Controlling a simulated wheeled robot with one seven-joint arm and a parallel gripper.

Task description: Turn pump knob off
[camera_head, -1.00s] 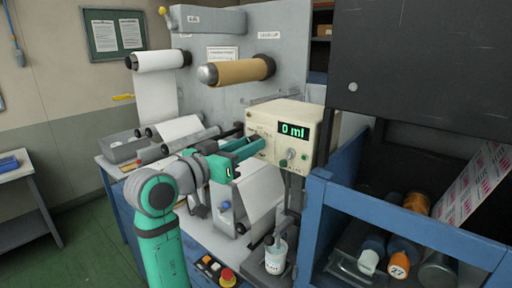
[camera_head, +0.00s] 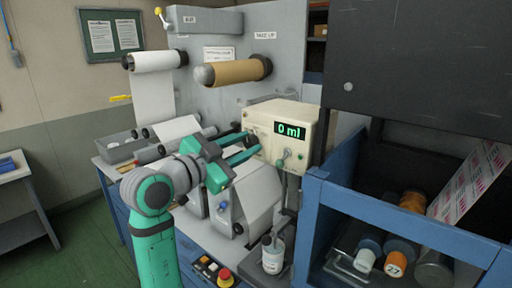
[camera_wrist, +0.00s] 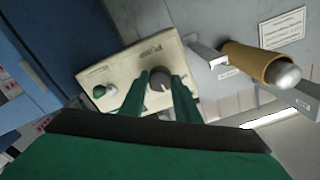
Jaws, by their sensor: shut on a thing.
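The cream pump box (camera_head: 272,112) stands in the middle of the head view, its green display reading "0 ml". In the wrist view its face (camera_wrist: 118,62) carries a "PUMP" label above a round grey knob (camera_wrist: 160,79). My gripper (camera_wrist: 158,92) is shut on this knob, one green finger on each side. In the head view my gripper (camera_head: 252,147) reaches the left part of the box front, and its fingers hide the knob there. A green button (camera_wrist: 99,92) and a small metal fitting sit beside the knob.
A brown take-up roll (camera_head: 236,72) and a white roll (camera_head: 155,61) stick out from the grey panel behind. A blue-framed cabinet (camera_head: 385,215) with bottles is close on the right. A white bottle (camera_head: 273,255) stands below the box.

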